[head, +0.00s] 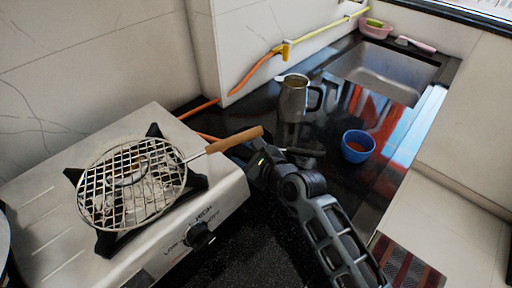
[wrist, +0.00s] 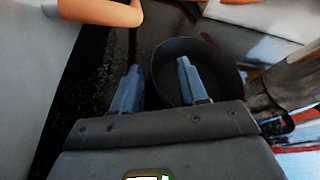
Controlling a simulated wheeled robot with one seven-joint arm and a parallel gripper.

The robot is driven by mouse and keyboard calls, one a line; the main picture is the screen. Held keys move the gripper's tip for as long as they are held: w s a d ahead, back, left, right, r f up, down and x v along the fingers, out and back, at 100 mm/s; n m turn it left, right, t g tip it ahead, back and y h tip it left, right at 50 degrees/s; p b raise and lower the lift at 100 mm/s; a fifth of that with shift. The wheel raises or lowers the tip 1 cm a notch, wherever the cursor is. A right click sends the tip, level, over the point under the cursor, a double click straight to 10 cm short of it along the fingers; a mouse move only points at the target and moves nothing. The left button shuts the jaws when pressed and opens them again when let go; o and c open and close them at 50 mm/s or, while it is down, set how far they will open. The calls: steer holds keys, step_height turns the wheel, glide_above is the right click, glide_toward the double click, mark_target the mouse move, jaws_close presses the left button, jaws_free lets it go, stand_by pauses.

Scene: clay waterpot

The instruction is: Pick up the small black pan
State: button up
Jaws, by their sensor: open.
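The small black pan (wrist: 222,58) shows in the wrist view as a dark round pan, just ahead of my gripper (wrist: 158,68). My gripper is open, with its two blue-grey fingers apart. The right finger overlaps the pan's near side in the picture; the left finger is left of its rim. I cannot tell whether either touches it. In the head view my gripper (head: 243,151) is low over the dark counter, by the stove's right side, partly behind a wooden handle.
A wire grill with a wooden handle (head: 235,139) lies on the stove (head: 45,205), its handle reaching over my gripper. A steel jug (head: 293,100) stands close behind. A blue bowl (head: 357,146) is to the right, before the sink (head: 385,72). An orange hose (head: 253,73) runs along the wall.

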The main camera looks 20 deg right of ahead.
jaws_close()
stand_by(0.3)
stand_by(0.4)
